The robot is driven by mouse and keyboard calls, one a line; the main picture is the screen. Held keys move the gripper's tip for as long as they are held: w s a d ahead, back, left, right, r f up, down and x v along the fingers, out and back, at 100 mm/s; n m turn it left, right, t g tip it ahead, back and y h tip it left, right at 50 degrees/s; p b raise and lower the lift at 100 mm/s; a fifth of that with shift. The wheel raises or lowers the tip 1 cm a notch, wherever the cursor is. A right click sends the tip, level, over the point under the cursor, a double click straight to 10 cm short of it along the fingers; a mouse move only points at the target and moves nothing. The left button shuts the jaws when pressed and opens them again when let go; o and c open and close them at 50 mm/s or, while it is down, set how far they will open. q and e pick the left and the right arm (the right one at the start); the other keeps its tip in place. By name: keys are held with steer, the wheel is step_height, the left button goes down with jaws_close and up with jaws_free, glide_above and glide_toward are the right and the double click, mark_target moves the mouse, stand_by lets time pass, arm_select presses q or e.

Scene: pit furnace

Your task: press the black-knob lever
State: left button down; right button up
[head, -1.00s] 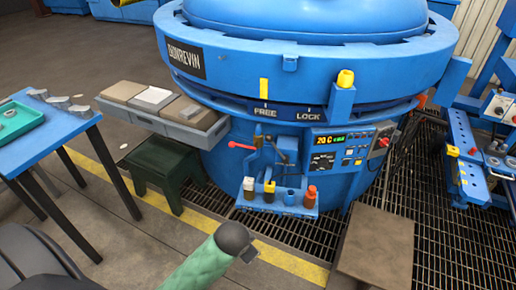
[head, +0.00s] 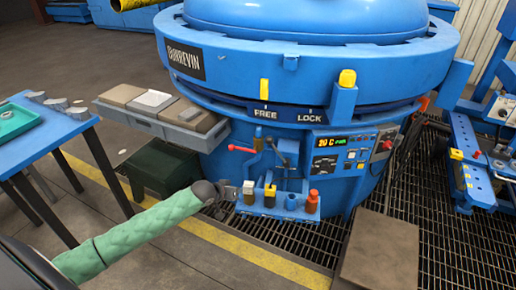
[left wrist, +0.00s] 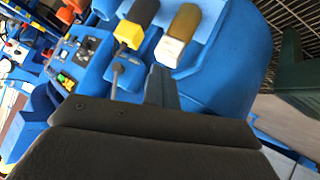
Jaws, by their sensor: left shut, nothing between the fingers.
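The dark lever (head: 281,158) stands on the blue furnace front, right of a red-knobbed lever (head: 241,149). Its knob is too small to make out clearly. My left gripper (head: 230,191) is shut and empty, below and left of the dark lever and close to the white-capped post (head: 248,187). In the left wrist view the shut finger tips (left wrist: 161,80) point toward the white-capped post (left wrist: 174,50). A thin grey rod with a dark end (left wrist: 118,70) shows beside them; I cannot tell if it is the same lever. My right gripper is not in view.
A small shelf (head: 268,208) carries capped posts, including a yellow-capped one (head: 270,190) and a red one (head: 313,196). A control panel (head: 342,152) is to the right. A grey tray (head: 150,122) juts out at left above a dark green stool (head: 160,172).

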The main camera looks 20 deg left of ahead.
arm_select(q)
steer(key=w+a+r+n+t+h, duration=0.2)
steer(key=r+n+t, duration=0.6)
steer(key=n, duration=0.8)
steer(key=shift+w+a+r+t+h, duration=0.4)
steer(key=shift+w+a+r, duration=0.2)
steer(key=shift+w+a, duration=0.5)
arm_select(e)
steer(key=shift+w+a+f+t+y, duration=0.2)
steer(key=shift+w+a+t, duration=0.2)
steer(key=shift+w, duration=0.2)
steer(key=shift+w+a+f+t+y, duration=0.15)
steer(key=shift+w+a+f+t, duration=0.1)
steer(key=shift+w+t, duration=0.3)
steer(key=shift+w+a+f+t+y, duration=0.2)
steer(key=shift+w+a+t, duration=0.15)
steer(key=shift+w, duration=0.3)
arm_select(q)
steer(key=shift+w+d, duration=0.1)
steer(key=s+d+p+x, duration=0.1)
steer(key=d+p+x, duration=0.1)
steer(key=x, duration=1)
steer(key=shift+w+d+r, duration=0.35)
steer(key=shift+d+r, duration=0.05)
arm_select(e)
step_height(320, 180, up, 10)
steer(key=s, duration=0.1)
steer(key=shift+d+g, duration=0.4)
